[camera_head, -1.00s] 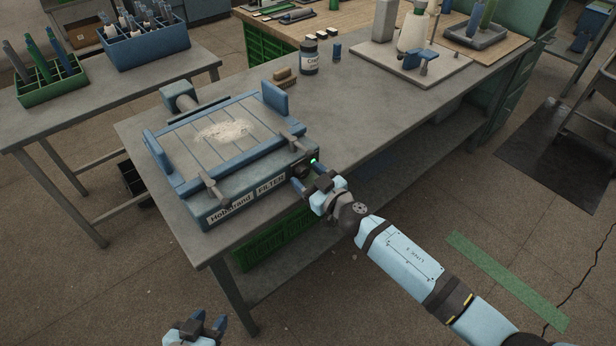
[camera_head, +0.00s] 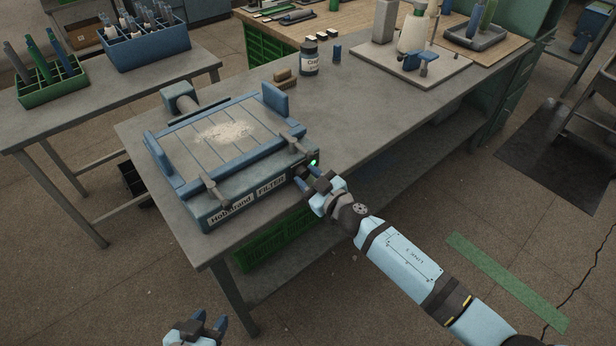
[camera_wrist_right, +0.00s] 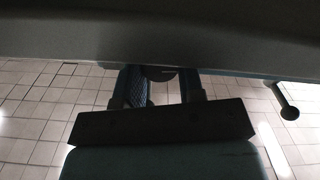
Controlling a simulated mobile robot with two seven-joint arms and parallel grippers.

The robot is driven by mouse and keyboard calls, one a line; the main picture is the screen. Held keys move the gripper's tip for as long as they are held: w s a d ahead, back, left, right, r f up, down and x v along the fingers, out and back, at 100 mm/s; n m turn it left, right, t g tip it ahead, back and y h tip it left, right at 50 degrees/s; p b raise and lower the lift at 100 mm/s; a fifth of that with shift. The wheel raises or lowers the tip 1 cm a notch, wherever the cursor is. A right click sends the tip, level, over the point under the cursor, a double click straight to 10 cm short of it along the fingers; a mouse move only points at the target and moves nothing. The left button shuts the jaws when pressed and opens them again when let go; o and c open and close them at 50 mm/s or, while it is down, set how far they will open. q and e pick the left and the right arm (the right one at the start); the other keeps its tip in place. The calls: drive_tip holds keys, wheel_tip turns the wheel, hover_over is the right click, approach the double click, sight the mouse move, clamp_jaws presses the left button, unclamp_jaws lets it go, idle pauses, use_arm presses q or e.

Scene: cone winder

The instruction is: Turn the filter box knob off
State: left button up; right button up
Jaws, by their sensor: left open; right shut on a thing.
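The blue-grey filter box (camera_head: 235,195), labelled "Hobstrand" and "FILTER", sits on the grey table with pale dust on its slatted top. A small green light (camera_head: 313,162) glows at the right end of its front face. My right gripper (camera_head: 312,177) is at that end, just below the light, shut on the dark knob. The right wrist view shows part of the round knob (camera_wrist_right: 160,73) between the two fingers, under the box's edge. The fingers hide most of the knob and its pointer in the head view. My left gripper (camera_head: 210,325) is open and empty, low in front of the table.
Clamp handles (camera_head: 215,190) stick out from the box's front. A labelled jar (camera_head: 309,58), a brush (camera_head: 285,77) and a small blue piece (camera_head: 337,51) stand behind it.

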drive_tip(key=o, duration=0.9)
drive_tip(key=shift+s+d, duration=0.1)
drive_tip(key=v, duration=1.3)
drive_tip(key=shift+s+d+p, duration=0.2)
drive_tip(key=shift+s+p, duration=0.05)
drive_tip(key=shift+p, duration=0.15)
